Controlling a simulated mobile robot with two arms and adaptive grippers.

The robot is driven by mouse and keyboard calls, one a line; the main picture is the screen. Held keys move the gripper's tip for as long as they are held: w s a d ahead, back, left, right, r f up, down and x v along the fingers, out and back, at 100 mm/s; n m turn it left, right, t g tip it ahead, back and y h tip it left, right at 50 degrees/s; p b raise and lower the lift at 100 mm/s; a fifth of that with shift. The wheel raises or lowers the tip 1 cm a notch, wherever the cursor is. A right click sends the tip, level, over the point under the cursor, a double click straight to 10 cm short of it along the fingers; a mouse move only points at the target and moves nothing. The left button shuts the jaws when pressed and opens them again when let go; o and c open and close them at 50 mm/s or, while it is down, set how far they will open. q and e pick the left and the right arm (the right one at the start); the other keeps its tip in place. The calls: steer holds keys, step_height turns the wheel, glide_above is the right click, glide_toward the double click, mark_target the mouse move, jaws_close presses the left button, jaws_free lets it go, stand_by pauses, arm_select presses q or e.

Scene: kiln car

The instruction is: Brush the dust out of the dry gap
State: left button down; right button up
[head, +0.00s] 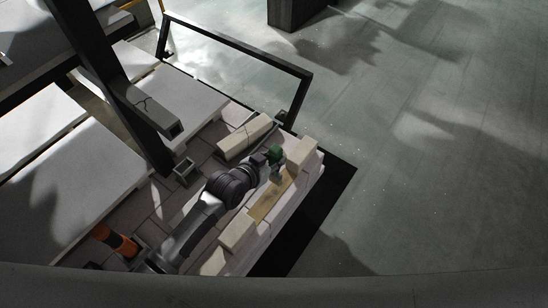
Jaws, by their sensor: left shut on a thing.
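The dry gap (268,202) shows as a tan, dusty strip between pale bricks on the car's edge wall. My left gripper (270,157) is over the far end of this strip, shut on a small green brush (277,171). The brush points down towards the strip; I cannot tell whether its tip touches it. My forearm and gripper hide part of the brush and the deck beside the wall. My right gripper is not in view.
Pale bricks stand at the gap's far end (303,152) and near end (237,232). A long pale block (244,137) lies on the deck. An orange and dark cylinder (117,240) is at lower left. A dark rail frame (240,54) stands behind. Open floor (430,170) lies right.

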arm_select(q)
steer(key=shift+r, duration=0.15)
steer(key=shift+f, duration=0.2)
step_height(320, 180, down, 5)
steer(key=b, duration=0.3)
stand_by(0.5)
steer(key=shift+r+p, duration=0.1)
steer(key=shift+p, duration=0.2)
